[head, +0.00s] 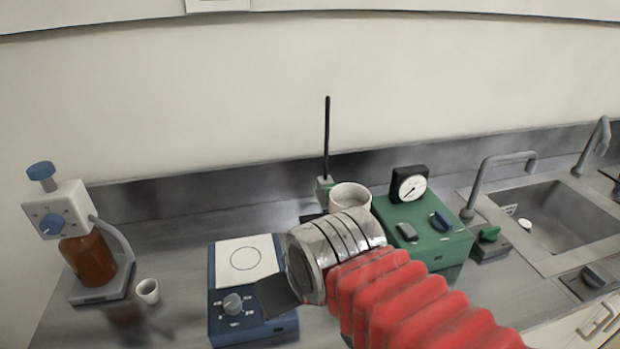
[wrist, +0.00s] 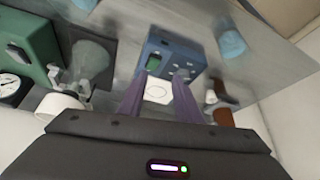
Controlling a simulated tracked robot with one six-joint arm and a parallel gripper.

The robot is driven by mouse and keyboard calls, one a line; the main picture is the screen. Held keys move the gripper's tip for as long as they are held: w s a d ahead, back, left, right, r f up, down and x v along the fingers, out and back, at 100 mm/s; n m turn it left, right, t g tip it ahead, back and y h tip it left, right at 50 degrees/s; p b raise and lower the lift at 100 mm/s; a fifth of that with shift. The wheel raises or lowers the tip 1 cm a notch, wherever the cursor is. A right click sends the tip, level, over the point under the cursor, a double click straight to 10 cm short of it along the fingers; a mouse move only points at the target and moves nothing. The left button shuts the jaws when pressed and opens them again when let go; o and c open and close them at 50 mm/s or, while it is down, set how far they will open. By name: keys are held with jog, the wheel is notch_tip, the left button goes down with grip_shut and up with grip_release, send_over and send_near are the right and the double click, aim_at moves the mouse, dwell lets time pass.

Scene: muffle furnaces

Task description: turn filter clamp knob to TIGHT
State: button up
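I cannot pick out the filter clamp knob for sure. A white round cup or funnel top (head: 350,196) shows behind my arm in the head view, its lower part hidden. In the wrist view the white cup (wrist: 60,106) stands at the left, beside a grey, glassy cone-shaped vessel (wrist: 92,60). Small pale fittings by the vessel are too blurred to read. My gripper (wrist: 160,76) is open and empty, with two purple-grey fingers apart. It appears above the blue hotplate (head: 255,328), whose grey knob (head: 233,303) is just left of a dark finger in the head view.
A green box (head: 440,240) with a gauge (head: 409,187) and dark knobs stands right of my arm. A sink (head: 560,222) with taps lies farther right. A dispenser with an amber bottle (head: 90,262) and a small white cup (head: 148,291) stand left. A thin black rod (head: 327,135) rises behind.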

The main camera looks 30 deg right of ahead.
jog(key=shift+w, duration=0.4)
jog(key=shift+o, duration=0.5)
